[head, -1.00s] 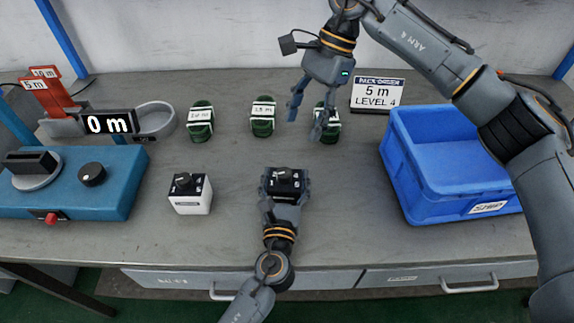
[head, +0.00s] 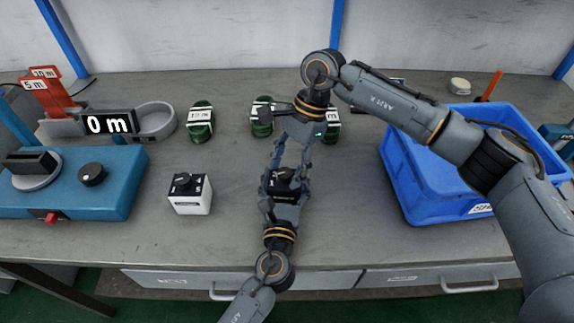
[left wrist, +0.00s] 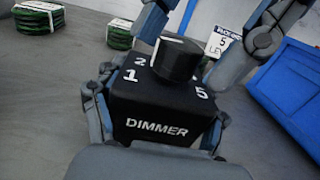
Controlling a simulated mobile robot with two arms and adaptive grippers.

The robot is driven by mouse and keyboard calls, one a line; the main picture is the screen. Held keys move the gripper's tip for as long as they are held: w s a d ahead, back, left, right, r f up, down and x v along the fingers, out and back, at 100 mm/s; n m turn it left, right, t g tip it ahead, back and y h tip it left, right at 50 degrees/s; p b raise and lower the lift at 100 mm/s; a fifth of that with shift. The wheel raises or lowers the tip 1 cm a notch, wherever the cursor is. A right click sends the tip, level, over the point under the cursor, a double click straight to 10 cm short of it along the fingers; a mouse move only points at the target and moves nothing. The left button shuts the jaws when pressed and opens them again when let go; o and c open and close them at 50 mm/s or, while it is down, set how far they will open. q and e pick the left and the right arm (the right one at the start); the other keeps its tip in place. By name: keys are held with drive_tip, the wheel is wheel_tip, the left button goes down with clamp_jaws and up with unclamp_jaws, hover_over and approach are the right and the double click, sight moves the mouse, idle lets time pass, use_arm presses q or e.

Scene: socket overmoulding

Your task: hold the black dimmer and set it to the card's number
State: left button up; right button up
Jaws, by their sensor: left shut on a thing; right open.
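The black dimmer (head: 283,189) stands on the bench with my left gripper (head: 285,196) shut on its sides. In the left wrist view the dimmer (left wrist: 160,125) shows its label, the numbers 1, 2 and 5, and its round black knob (left wrist: 176,61); I cannot tell which number the knob points to. My right gripper (head: 286,168) is open above the dimmer, its fingers on either side of the knob; I cannot tell if they touch it.
A white dimmer (head: 190,195) stands to the left. Green cable coils (head: 200,125) lie behind. A blue crate (head: 410,185) stands at the right, under my right arm.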

drive_tip(key=shift+c, duration=0.2)
clamp_jaws()
